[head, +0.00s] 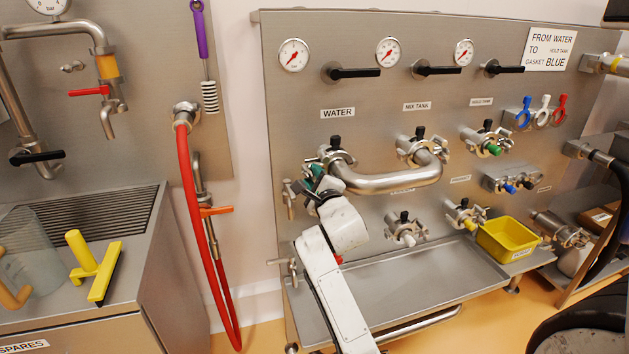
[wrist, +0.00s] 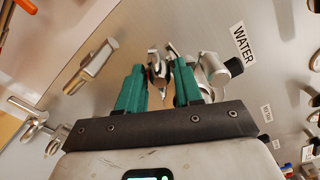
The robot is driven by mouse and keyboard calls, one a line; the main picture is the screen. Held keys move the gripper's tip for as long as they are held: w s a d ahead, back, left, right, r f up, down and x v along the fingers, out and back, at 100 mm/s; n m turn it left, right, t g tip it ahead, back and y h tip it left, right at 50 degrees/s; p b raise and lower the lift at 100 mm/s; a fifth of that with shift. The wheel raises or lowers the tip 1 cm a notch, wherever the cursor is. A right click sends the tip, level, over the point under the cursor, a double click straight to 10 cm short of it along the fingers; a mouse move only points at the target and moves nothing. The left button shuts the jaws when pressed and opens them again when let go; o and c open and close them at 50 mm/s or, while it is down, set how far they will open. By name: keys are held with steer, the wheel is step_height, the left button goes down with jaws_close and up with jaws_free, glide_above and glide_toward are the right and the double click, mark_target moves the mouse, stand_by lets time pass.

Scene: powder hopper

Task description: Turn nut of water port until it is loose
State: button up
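The water port (head: 335,160) is a metal clamp fitting with a black knob, below the WATER label (head: 337,113), at the left end of a bent steel pipe (head: 395,181). My gripper (head: 314,180) is at the left side of this port and hides part of its clamp. In the wrist view my gripper (wrist: 160,75) has its two teal fingers apart. A shiny metal wing-shaped nut (wrist: 157,66) shows between the fingertips, with gaps that look open beside it. Whether a finger touches it I cannot tell. More of the port (wrist: 213,70) shows right of the fingers.
A metal valve handle (wrist: 92,66) stands left of the fingers. The mix tank port (head: 420,145) holds the pipe's other end. A steel tray (head: 430,285) and a yellow bin (head: 507,238) are below. A red hose (head: 190,210) hangs to the left.

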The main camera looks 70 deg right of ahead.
steer(key=shift+w, duration=0.1)
jaws_close()
steer(key=shift+n+p, duration=0.3)
steer(key=shift+n, duration=1.6)
steer(key=shift+r+n+p, duration=0.15)
steer(key=shift+n+p, duration=0.15)
steer(key=shift+n, duration=0.6)
steer(key=shift+c, duration=0.7)
jaws_free()
steer(key=shift+n, duration=0.3)
steer(key=shift+o, duration=1.1)
steer(key=v, duration=0.9)
